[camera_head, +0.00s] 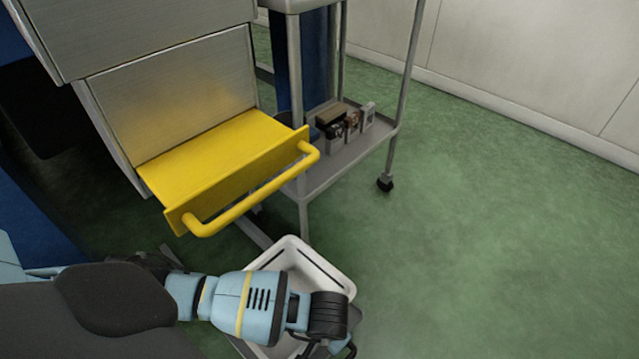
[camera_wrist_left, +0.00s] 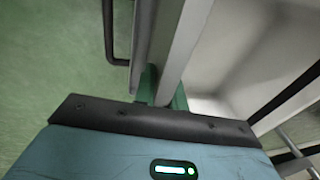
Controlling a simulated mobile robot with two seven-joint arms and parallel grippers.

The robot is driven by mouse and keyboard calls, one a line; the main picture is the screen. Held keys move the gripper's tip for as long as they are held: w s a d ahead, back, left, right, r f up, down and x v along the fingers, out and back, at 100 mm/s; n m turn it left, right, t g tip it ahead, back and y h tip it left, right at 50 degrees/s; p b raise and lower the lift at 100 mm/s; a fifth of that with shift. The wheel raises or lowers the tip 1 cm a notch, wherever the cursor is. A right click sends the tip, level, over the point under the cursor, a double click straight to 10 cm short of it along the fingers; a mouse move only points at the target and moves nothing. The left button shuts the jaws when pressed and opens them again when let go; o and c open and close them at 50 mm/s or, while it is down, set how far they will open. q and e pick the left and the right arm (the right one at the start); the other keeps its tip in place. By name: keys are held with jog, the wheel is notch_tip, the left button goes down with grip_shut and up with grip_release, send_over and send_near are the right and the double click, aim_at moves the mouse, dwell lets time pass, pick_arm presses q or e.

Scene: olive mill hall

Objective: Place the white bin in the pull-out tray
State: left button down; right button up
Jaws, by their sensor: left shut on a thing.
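The white bin (camera_head: 303,262) is at the lower middle of the head view, below and in front of the yellow pull-out tray (camera_head: 205,158). My left arm covers much of it. My left gripper (camera_head: 318,343) is at its near right side. In the left wrist view the green fingers (camera_wrist_left: 162,86) are shut on the wall of the white bin (camera_wrist_left: 228,62), one on each side. The pull-out tray sticks out of a metal cabinet, with a yellow bar handle in front, and its top looks empty. My right gripper is not in view.
The metal cabinet (camera_head: 175,88) rises above the tray. Green floor (camera_head: 480,230) is clear at right, up to a pale wall.

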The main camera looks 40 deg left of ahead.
pick_arm(q)
jog(key=shift+f, duration=0.1)
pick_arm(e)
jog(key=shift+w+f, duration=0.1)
pick_arm(q)
jog(key=c, duration=1.9)
grip_release()
jog(key=shift+f, duration=0.1)
jog(key=o, duration=0.4)
jog(key=shift+o, duration=0.2)
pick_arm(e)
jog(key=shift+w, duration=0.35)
